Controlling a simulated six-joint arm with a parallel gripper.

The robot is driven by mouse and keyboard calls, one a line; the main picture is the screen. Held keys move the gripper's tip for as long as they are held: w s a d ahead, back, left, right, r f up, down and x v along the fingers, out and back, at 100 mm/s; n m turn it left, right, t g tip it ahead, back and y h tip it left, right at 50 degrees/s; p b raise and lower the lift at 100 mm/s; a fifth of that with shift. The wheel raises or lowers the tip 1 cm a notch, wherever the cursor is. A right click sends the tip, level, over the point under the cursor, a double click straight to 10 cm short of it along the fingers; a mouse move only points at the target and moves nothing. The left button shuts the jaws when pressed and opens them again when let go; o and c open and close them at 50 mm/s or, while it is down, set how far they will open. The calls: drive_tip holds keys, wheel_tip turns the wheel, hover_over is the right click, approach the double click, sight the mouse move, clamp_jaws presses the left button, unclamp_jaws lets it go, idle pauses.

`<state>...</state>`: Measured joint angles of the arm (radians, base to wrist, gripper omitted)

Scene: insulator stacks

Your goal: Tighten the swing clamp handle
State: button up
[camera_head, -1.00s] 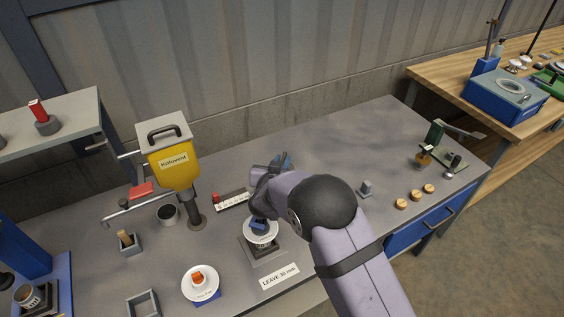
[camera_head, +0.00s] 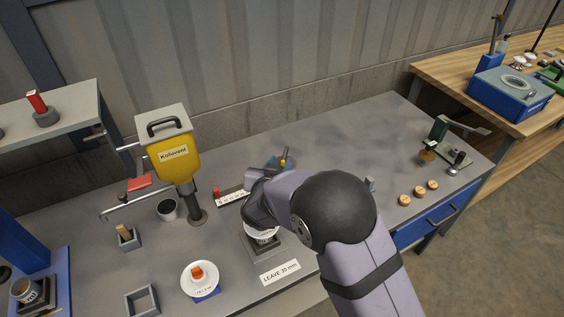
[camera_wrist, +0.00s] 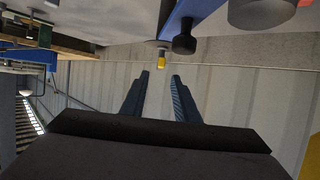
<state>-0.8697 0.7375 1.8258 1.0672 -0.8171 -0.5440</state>
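The handle looks like a small yellow-tipped pin (camera_wrist: 161,60) in the wrist view, next to a blue bar (camera_wrist: 195,12) that carries a black knob (camera_wrist: 184,42). In the head view, a yellow tip (camera_head: 284,154) with blue parts beside it shows just behind my arm; it seems to be the same clamp. My gripper (camera_wrist: 160,74) is open, with two blue ribbed fingers apart and nothing between them. The yellow tip lies just beyond the fingertips, roughly in line with the gap. The distance is hard to judge. The head view hides the fingers behind my arm.
An insulator stack (camera_head: 262,233) stands below my wrist. A yellow Kölovent dispenser (camera_head: 168,155), a white dish with an orange piece (camera_head: 200,278) and a small tray (camera_head: 142,302) are to the left. Brown discs (camera_head: 419,192) and a green fixture (camera_head: 440,135) are at the right.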

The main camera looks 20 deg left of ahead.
drive_tip(key=shift+s+d+r, duration=0.1)
drive_tip(key=shift+s+r, duration=0.1)
drive_tip(key=shift+s, duration=0.4)
